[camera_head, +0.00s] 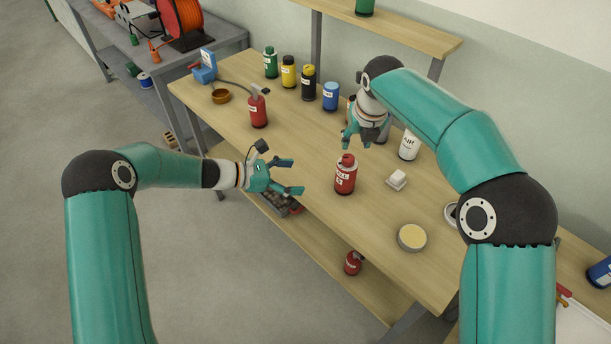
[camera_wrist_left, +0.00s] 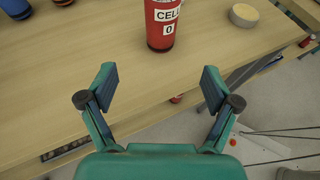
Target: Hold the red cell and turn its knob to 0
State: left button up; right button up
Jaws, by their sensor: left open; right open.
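The red cell (camera_head: 345,178) stands upright on the wooden bench, with a white label and a red top (camera_head: 347,159). In the left wrist view the cell (camera_wrist_left: 160,28) is at the top centre, cut off by the edge; its label reads "CELL" with "0" below. Its knob setting cannot be read. My left gripper (camera_head: 292,176) is open and empty to the left of the cell, apart from it; its spread fingers also show in the left wrist view (camera_wrist_left: 159,78). My right gripper (camera_head: 356,139) is open, behind and above the cell, not touching it.
A white block (camera_head: 396,180) and a round pale-topped tin (camera_head: 412,238) are right of the cell. A white AIR can (camera_head: 409,146) stands behind. Another red bottle (camera_head: 258,111) and a blue bottle (camera_head: 330,97) stand further back. The bench's front edge runs beneath my left gripper.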

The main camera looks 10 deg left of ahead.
aim_at(336, 179)
pick_arm(q)
jog(key=x, duration=1.6)
jog(key=shift+w+d+f, duration=0.1)
jog(key=shift+d+f, duration=0.05)
jog(key=shift+f, duration=0.25)
